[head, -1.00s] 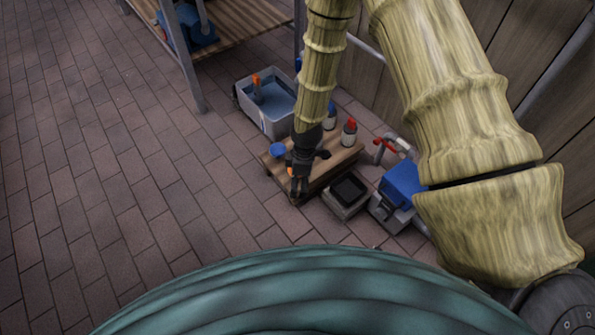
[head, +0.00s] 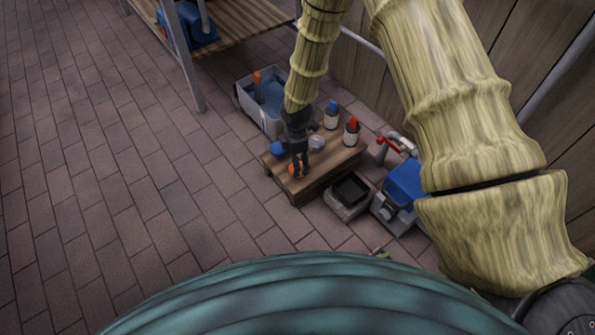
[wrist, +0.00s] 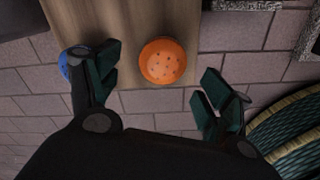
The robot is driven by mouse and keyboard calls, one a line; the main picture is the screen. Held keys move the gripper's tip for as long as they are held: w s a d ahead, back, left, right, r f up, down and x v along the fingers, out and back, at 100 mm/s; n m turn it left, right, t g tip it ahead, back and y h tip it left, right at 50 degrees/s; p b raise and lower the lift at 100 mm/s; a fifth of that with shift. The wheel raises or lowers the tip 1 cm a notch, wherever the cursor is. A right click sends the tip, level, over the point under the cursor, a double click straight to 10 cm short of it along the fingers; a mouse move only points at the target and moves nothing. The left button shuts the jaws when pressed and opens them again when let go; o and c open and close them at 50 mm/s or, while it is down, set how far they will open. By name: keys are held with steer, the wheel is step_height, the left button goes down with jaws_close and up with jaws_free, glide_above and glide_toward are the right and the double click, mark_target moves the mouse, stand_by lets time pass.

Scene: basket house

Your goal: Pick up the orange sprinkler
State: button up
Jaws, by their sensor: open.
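The orange sprinkler (wrist: 163,61) shows in the wrist view as a round orange disc with small dark holes, on the wooden low table (wrist: 120,12) near its edge. My gripper (wrist: 158,88) is open, with one finger on each side of the sprinkler in that picture and a gap to both. I cannot tell the height between them. In the head view my gripper (head: 300,168) is over the table's front left part, and only a bit of the orange sprinkler (head: 293,168) shows behind it.
A blue round item (head: 278,149), a grey round item (head: 316,143) and two bottles (head: 351,131) with blue and red tops stand on the table. A grey bin (head: 245,101) is behind. A black-topped box (head: 350,190) and a blue-lidded box (head: 405,185) stand right. Paving at left is clear.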

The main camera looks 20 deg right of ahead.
steer(key=shift+s+d+f+b, duration=0.1)
steer(key=shift+f+b, duration=0.8)
steer(key=shift+f, duration=0.35)
steer(key=shift+d+f+b, duration=0.1)
steer(key=shift+f+b, duration=0.75)
steer(key=shift+f, duration=0.4)
steer(key=c, duration=1.2)
